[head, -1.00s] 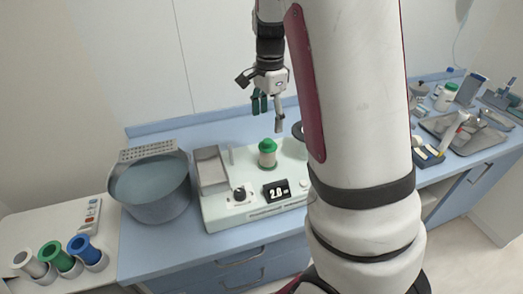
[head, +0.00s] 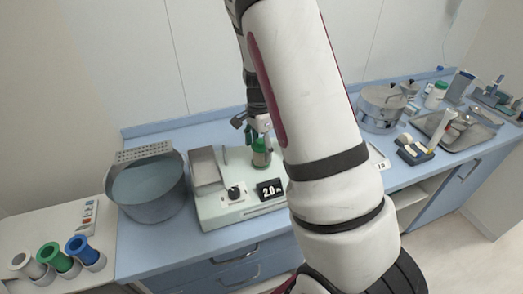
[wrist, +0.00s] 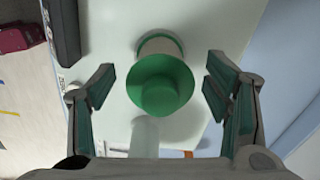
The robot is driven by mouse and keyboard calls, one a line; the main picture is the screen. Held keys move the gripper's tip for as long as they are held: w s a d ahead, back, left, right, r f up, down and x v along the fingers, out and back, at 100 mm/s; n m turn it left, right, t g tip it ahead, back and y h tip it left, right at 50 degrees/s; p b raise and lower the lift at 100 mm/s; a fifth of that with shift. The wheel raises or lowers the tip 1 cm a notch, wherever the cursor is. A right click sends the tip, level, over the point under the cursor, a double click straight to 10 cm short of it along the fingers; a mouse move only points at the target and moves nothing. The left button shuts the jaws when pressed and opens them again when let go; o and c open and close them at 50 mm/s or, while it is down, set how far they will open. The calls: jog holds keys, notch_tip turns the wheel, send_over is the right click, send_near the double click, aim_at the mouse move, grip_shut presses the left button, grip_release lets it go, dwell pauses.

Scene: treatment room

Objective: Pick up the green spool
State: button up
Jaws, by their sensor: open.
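A spool-like piece with a green top and a pale body (head: 261,158) stands upright on the white device with a display (head: 222,211). In the wrist view its round green top (wrist: 160,88) lies between my two fingers, with clear gaps on both sides. My gripper (head: 259,138) is open just above and around it, with nothing held; it also shows in the wrist view (wrist: 160,74). A second green spool (head: 54,257) lies in a holder at the far left, between a grey spool (head: 27,264) and a blue spool (head: 80,248).
A large grey basin (head: 149,190) stands left of the device, close to its metal plate (head: 206,168). A steel pot (head: 381,107) and trays (head: 470,130) are on the right of the blue counter (head: 140,258). My arm hides part of the device.

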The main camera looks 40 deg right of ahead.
jog(key=c, duration=1.2)
